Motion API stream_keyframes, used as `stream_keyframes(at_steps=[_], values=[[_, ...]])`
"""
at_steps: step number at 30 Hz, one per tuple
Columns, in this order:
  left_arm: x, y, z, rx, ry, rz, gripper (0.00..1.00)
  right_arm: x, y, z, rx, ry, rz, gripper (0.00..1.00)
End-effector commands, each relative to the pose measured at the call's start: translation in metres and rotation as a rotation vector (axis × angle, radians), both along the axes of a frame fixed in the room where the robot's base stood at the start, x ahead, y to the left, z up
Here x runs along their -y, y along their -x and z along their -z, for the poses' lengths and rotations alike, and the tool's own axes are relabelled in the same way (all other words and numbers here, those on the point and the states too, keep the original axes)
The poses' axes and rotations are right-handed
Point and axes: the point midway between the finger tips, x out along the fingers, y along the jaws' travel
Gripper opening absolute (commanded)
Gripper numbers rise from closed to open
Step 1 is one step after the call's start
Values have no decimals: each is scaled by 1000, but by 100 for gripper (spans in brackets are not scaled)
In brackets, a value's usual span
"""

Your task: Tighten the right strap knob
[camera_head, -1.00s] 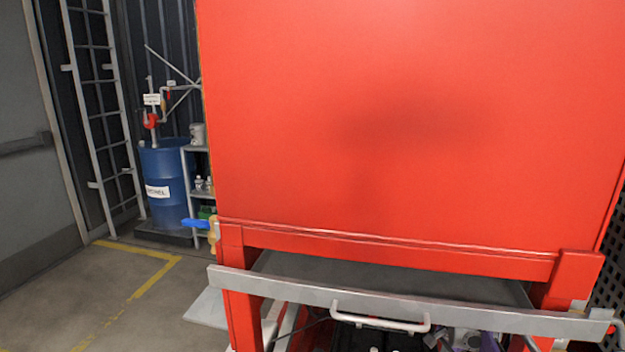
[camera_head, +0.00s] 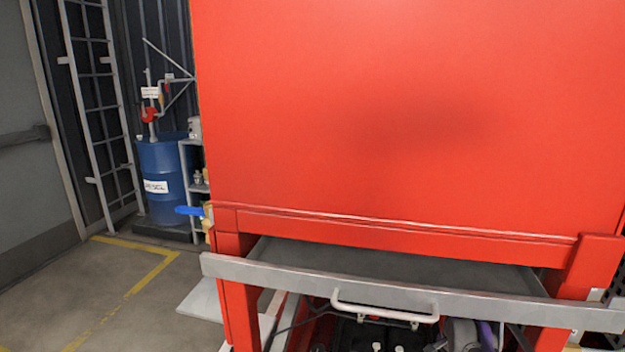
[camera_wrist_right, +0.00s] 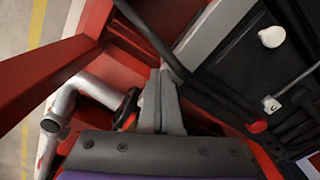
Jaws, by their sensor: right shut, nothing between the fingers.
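My right gripper (camera_wrist_right: 160,100) shows in the right wrist view, its two grey fingers pressed together with nothing between them. It points into the dark space beside a black battery-like box (camera_wrist_right: 235,55). A white round cap (camera_wrist_right: 272,37) sits on that box, with a small metal fitting (camera_wrist_right: 270,103) below it. I cannot tell which part is the right strap knob. In the head view the black box (camera_head: 375,335) is partly visible below the drip tray. A purple and grey part of my right arm shows beside it. My left gripper is out of view.
A large red tank (camera_head: 400,110) on a red frame fills the head view. A grey tray (camera_head: 270,276) with a white handle (camera_head: 385,311) crosses above the box. A white pipe (camera_wrist_right: 55,115) and red frame bar (camera_wrist_right: 50,75) are close to my right gripper.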

Motion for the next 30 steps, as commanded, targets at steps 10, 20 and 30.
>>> stream_keyframes(at_steps=[10, 20, 30], values=[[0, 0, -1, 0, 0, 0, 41, 1, 0, -1, 0, 0, 0, 0], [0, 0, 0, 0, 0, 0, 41, 4, -3, 0, 0, 0, 0, 0], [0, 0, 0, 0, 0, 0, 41, 6, -4, -1, 0, 1, 1, 0]])
